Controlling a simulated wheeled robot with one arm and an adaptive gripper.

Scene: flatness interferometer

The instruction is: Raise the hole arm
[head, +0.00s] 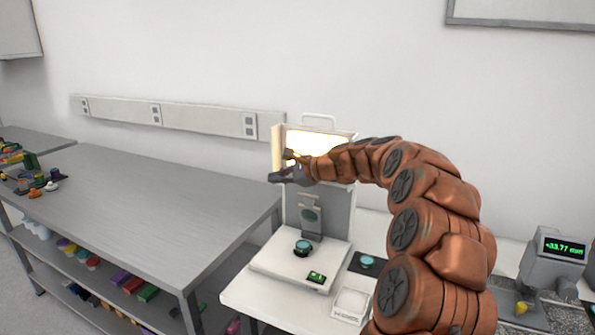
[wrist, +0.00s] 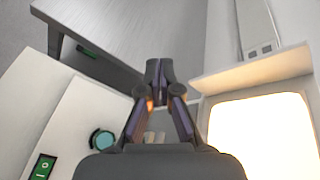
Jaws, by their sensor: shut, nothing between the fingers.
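The flatness interferometer has a white base (head: 285,268), an upright column (head: 338,210) and a lit box (head: 318,143) on top. A grey bracket with a round opening, which looks like the hole arm (head: 310,215), is on the column's front above a teal-topped round piece (head: 302,248) on the base. My gripper (head: 279,176) is shut and empty, in front of the lit box and above the bracket. In the wrist view its fingertips (wrist: 159,68) meet left of the glowing screen (wrist: 262,135). The teal piece (wrist: 103,139) shows lower left; the bracket is mostly hidden behind my fingers there.
A green switch (head: 316,277) is on the base's front right corner. A second teal disc (head: 367,262) lies on a dark mat beside a white tray (head: 351,304). A grey bench (head: 160,195) stands left. A gauge with a green display (head: 563,247) stands right.

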